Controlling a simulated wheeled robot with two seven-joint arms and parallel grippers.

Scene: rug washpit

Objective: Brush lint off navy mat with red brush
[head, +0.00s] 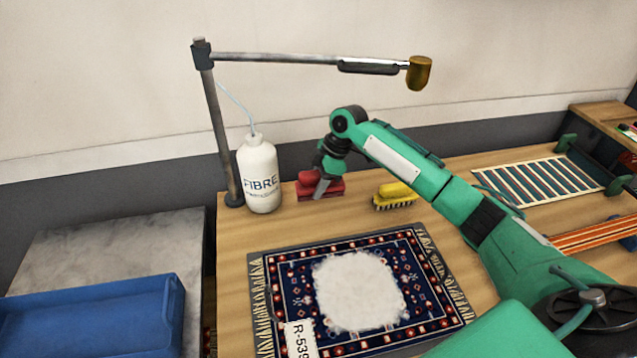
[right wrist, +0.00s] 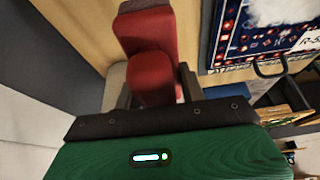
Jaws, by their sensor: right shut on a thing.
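The red brush (head: 332,186) is at the back of the wooden table, beside the white bottle. My right gripper (head: 320,186) is shut on it; the right wrist view also shows the red brush (right wrist: 150,65) between the fingers. I cannot tell whether the brush touches the table. The navy mat (head: 290,285) with a patterned border and fringes lies at the front of the table. A large white patch of lint (head: 360,290) covers its middle. A tag reading R-539 lies on its front left part. My left gripper is not in view.
A white FIBRE bottle (head: 259,175) and a lamp post (head: 218,130) stand left of the brush. A yellow brush (head: 396,196) lies to its right. A blue bin (head: 90,318) sits at the left.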

